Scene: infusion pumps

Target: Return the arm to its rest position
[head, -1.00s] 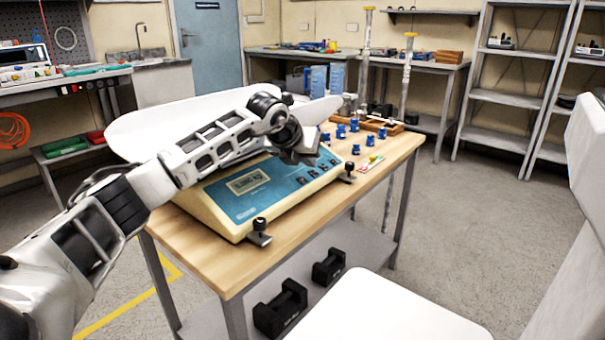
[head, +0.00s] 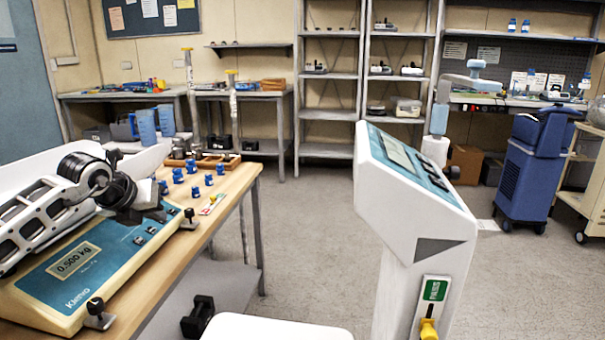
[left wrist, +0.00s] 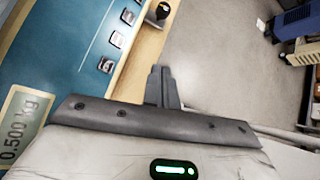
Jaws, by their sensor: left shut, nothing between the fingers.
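My left arm comes in from the left in the head view. My left gripper (head: 152,212) is over the right end of the bench scale's blue panel, near its keys. It is shut and empty; the closed fingers also show in the left wrist view (left wrist: 161,87). The cream scale (head: 95,265) has a display (head: 76,262) reading 0.500 kg, and its panel fills the left of the left wrist view (left wrist: 75,45). The white pan behind the arm is partly hidden. My right gripper is not in view.
The wooden table (head: 236,186) carries several small blue items (head: 193,168) and a wooden block (head: 210,161) behind the gripper. A white pedestal with a blue panel (head: 415,200) stands right of centre. Clear floor (head: 310,230) lies between table and pedestal.

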